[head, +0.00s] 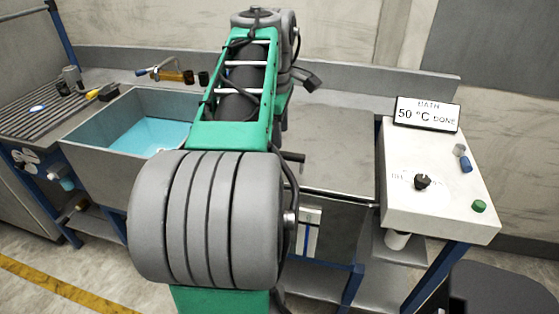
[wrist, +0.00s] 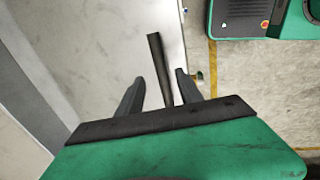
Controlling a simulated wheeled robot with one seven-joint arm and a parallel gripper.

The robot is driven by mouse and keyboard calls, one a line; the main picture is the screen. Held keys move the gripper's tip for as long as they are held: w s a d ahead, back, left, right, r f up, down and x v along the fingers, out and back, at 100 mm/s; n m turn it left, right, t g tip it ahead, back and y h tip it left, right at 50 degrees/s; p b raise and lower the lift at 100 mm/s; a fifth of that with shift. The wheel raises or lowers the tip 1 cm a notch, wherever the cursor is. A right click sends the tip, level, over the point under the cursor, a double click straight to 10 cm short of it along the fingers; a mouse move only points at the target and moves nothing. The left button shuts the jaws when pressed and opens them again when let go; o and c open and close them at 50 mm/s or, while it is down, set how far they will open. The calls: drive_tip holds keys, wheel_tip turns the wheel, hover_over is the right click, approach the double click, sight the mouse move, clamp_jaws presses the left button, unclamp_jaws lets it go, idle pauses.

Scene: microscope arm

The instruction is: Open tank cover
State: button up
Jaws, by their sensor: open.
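The tank cover (head: 335,125) is a flat grey sheet lying over the tank to the right of the open blue bath. It looks closed. A dark bar, seemingly its handle (head: 293,156), shows just right of my arm near the cover's front. In the wrist view the cover is a pale surface (wrist: 105,30), and the dark handle bar (wrist: 155,50) runs between the fingers of my gripper (wrist: 160,77). The fingers are open, one on each side of the bar, with gaps visible. Whether the bar lies at fingertip depth is unclear.
An open tank with blue liquid (head: 150,132) is at left. A control box (head: 440,180) with a knob and a "BATH 50 °C DONE" sign (head: 427,114) stands at right. A low wall (head: 370,78) runs behind. Floor (wrist: 235,90) lies beyond the cover's edge.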

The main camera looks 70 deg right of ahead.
drive_tip(key=f, duration=0.4)
drive_tip(key=d+f+b, duration=0.1)
drive_tip(key=f, duration=0.1)
drive_tip(key=shift+w+d+f, duration=0.1)
drive_tip(key=shift+w+f, duration=0.05)
drive_tip(key=shift+f, duration=0.25)
clamp_jaws()
idle(0.9)
